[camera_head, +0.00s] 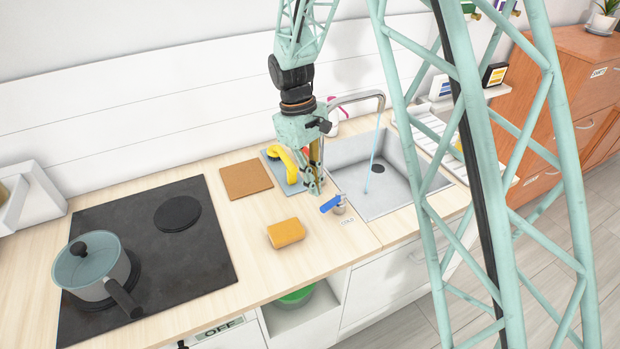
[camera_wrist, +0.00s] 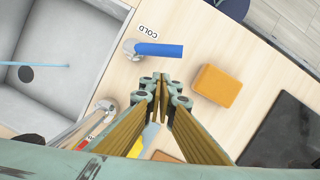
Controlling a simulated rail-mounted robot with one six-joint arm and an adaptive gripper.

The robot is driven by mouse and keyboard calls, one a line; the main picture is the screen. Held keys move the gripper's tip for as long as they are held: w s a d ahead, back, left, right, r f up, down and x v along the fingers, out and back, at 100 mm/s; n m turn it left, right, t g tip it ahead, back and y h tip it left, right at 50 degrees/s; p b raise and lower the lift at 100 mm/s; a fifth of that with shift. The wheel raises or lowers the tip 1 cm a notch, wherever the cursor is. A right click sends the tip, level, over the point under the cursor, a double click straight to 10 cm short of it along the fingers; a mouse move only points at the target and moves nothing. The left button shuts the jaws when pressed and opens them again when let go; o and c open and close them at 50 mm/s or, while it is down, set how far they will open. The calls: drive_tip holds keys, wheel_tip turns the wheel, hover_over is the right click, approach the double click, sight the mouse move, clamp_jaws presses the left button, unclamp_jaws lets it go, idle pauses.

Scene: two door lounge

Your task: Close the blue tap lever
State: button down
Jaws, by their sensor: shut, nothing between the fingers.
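The blue tap lever (camera_head: 331,204) sits on a metal base at the counter's front, beside the sink. In the wrist view the blue lever (camera_wrist: 160,50) points right from its round base, near a COLD label (camera_wrist: 148,31). A thin blue stream of water (camera_head: 372,165) runs from the curved spout (camera_head: 358,97) into the sink (camera_head: 400,202). My gripper (camera_head: 317,188) is just behind the lever and points down; in the wrist view its closed fingertips (camera_wrist: 164,84) are apart from the lever. The gripper is shut and empty.
An orange sponge (camera_head: 286,233) lies on the counter left of the lever. A cork-coloured square (camera_head: 246,179) and a yellow object (camera_head: 284,160) lie behind. A black hob (camera_head: 150,250) with a lidded pot (camera_head: 96,265) is at left. Counter between hob and sponge is clear.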

sight(332, 203)
drive_tip(key=shift+s+d+f, duration=0.2)
drive_tip(key=shift+s+d, duration=0.8)
